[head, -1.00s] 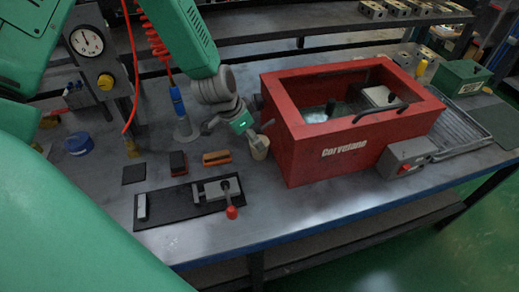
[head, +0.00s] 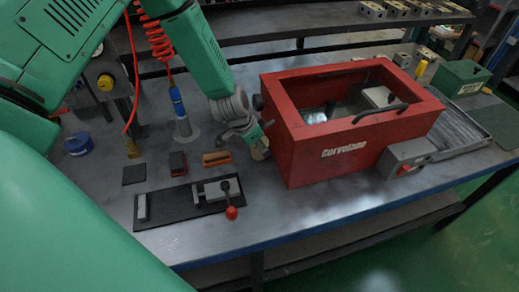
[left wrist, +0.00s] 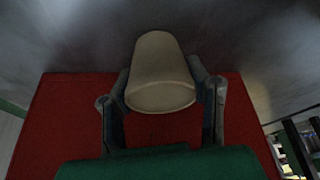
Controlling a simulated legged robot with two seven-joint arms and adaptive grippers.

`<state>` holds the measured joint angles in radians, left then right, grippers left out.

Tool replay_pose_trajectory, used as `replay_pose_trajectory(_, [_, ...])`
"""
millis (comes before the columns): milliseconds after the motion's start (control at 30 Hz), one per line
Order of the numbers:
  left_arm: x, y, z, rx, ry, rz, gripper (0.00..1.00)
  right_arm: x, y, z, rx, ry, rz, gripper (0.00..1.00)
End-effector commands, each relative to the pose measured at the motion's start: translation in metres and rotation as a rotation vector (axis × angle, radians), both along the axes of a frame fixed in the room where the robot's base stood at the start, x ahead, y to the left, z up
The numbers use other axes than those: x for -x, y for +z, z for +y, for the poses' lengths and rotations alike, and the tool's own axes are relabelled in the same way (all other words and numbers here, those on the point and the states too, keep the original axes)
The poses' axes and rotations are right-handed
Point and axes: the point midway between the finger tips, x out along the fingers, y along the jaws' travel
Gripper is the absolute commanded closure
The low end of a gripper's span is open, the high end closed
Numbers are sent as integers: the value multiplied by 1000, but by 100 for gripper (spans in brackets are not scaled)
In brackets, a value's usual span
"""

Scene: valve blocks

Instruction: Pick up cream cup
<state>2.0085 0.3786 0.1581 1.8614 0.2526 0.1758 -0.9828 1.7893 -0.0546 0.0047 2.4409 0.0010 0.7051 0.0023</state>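The cream cup (head: 260,150) stands on the workbench against the left side of the red box, partly hidden by my left gripper (head: 262,138) in the head view. In the left wrist view the cup (left wrist: 160,75) is between the two fingers of my left gripper (left wrist: 160,80), one finger along each side. The fingertips are very near its sides or touching them; I cannot tell whether they press on it. My right gripper is not in view.
The red box (head: 318,172) is close to the right of the gripper. An orange-brown block (head: 216,158), a dark red block (head: 177,163) and a black plate with a red-knobbed lever (head: 231,212) lie left and in front. A blue-handled tool (head: 178,105) hangs behind.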

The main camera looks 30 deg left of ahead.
Motion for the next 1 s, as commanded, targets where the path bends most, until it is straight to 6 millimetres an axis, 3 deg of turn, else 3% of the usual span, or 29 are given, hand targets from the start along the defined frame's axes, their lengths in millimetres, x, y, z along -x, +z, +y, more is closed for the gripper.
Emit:
replay_pose_trajectory(167, [0, 1, 0, 0, 0, -1, 92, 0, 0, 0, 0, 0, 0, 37])
replay_pose_trajectory(467, [0, 3, 0, -1, 0, 0, 92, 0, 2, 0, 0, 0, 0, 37])
replay_pose_trajectory(1000, [-4, 32, -5, 0, 1, -1, 92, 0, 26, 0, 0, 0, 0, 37])
